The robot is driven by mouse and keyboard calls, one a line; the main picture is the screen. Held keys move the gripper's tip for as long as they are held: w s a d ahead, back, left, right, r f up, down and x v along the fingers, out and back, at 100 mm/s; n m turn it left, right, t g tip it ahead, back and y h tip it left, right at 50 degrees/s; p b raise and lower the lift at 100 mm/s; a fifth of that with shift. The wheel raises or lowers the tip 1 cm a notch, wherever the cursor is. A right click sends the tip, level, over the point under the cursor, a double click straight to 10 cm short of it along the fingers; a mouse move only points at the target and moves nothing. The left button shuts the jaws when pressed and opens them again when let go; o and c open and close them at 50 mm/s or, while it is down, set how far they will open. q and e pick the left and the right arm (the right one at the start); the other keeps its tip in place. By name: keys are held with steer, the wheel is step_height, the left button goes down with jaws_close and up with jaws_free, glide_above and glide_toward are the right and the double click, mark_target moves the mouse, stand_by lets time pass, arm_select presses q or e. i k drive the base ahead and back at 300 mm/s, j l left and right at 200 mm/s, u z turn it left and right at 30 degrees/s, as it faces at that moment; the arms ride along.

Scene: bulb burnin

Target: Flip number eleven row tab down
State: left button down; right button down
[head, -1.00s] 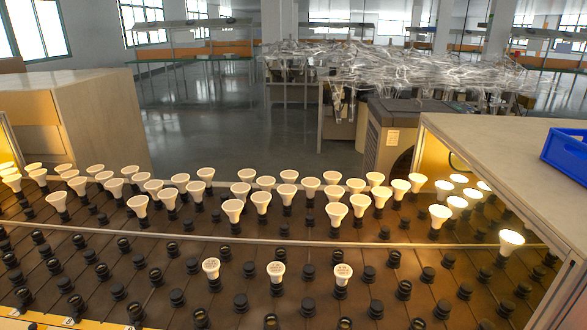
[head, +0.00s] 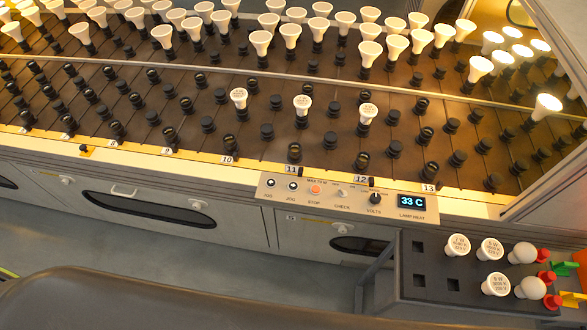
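The number 11 label (head: 291,169) is on the pale front rail (head: 255,164) of the bulb rack, just above the left part of the control panel. The number 10 label (head: 227,159) is to its left and the number 12 label (head: 361,179) to its right. The row tab at number eleven is too small to make out, so I cannot tell whether it is up or down. A black socket (head: 294,152) stands just behind the 11 label. Neither of my grippers is in view.
The control panel (head: 330,195) has buttons, a knob and a display (head: 411,201) reading 33 C. A grey tray (head: 420,265) with several bulbs stands at the lower right. Lit bulbs (head: 547,105) fill sockets at the back and right. A cabinet side (head: 550,185) bounds the right.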

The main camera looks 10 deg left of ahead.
mark_target(290, 169)
steer(key=l, duration=0.4)
steer(key=k+l+u, duration=0.1)
steer(key=l, duration=0.25)
steer(key=l+u, duration=0.1)
steer(key=l, duration=0.7)
